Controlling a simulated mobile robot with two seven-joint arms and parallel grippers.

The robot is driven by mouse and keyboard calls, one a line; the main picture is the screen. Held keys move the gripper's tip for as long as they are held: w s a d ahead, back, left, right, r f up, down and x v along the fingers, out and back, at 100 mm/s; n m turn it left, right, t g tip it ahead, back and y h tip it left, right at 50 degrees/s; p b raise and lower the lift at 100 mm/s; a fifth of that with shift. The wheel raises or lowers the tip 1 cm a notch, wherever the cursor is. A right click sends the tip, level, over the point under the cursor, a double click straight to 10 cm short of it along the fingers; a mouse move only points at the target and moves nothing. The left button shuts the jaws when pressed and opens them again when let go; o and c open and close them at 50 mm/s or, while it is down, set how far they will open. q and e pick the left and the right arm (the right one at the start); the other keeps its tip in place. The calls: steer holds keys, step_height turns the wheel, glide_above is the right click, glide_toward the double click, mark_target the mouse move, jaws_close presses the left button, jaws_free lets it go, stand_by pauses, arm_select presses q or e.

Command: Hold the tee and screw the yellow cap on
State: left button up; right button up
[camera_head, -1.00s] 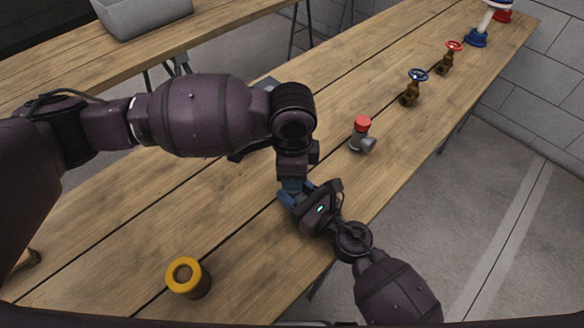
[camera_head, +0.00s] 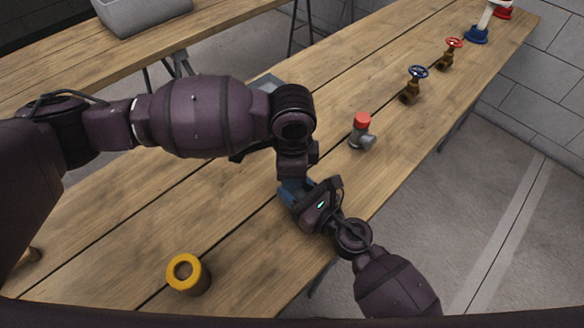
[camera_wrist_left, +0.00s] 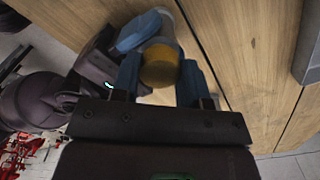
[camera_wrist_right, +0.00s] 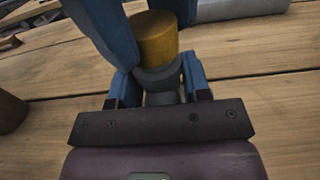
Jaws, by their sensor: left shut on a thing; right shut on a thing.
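The yellow cap (camera_wrist_right: 154,38) sits at the end of the grey tee (camera_wrist_right: 162,80) in the right wrist view; they appear to touch, but how far the thread is engaged cannot be told. My left gripper (camera_wrist_left: 162,80) is shut on the cap, which also shows between its fingers in the left wrist view (camera_wrist_left: 159,66). My right gripper (camera_wrist_right: 160,90) is shut on the tee's body. In the head view my left gripper (camera_head: 292,190) comes down from above and meets my right gripper (camera_head: 308,206) over the table. The cap and tee are hidden there.
A brown fitting with a yellow ring (camera_head: 187,274) stands at the front left of the wooden table (camera_head: 240,225). A red-capped grey fitting (camera_head: 361,131), a blue-wheel valve (camera_head: 412,85) and a red-wheel valve (camera_head: 450,53) stand farther right. A grey bin (camera_head: 145,15) is on the back table.

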arm_select(q)
steer(key=m, duration=0.8)
steer(key=shift+m, duration=0.3)
steer(key=m, duration=0.8)
steer(key=shift+m, duration=0.4)
steer(key=m, duration=0.8)
steer(key=shift+m, duration=0.3)
steer(key=m, duration=0.7)
steer(key=shift+f, duration=0.1)
